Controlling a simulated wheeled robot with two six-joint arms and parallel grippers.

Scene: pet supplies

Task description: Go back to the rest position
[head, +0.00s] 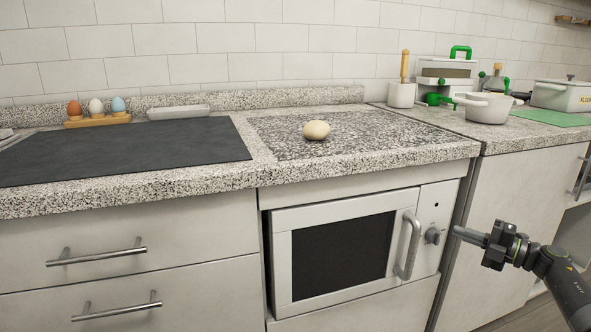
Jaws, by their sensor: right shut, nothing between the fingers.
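My right gripper (470,236) is shut and empty. It reaches in from the lower right and points left, in front of the cabinet and near the oven's knob (432,236). From this view I cannot tell whether it touches anything. My left gripper is out of view. A round, pale beige item (316,130) rests on the speckled counter above the oven, well away from my right gripper.
The oven (345,255) has a vertical handle (408,246) close to my right gripper. A dark mat (120,150), an egg holder (98,119) and a white tray (178,112) are at left. A white pot (487,108) and green board (550,117) stand at right.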

